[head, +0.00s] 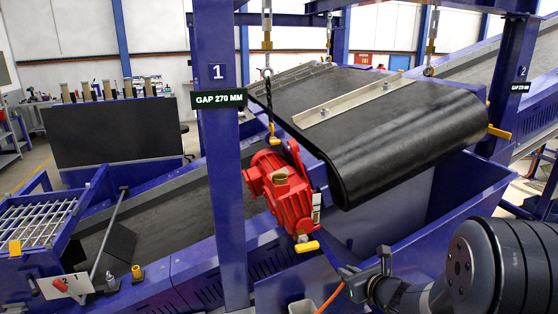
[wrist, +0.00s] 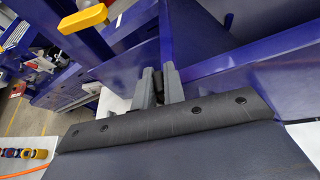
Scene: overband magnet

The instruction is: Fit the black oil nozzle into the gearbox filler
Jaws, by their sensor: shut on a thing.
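The red gearbox and motor unit (head: 285,188) hangs beside the belt in the middle of the head view. It has a tan, cap-like fitting (head: 280,178) on its near face; I cannot tell whether this is the filler. My gripper (head: 348,272) is low and to the right of the unit, apart from it. Its grey fingers (wrist: 158,82) close on a small dark piece, mostly hidden, which I take to be the black oil nozzle. An orange hose (head: 330,297) runs up to the gripper in the head view.
A blue post (head: 222,180) stands left of the red unit. The black belt (head: 385,120) overhangs to its right, above blue side walls. A yellow handle (head: 307,247) sticks out below the unit. A chain (head: 268,95) hangs above it.

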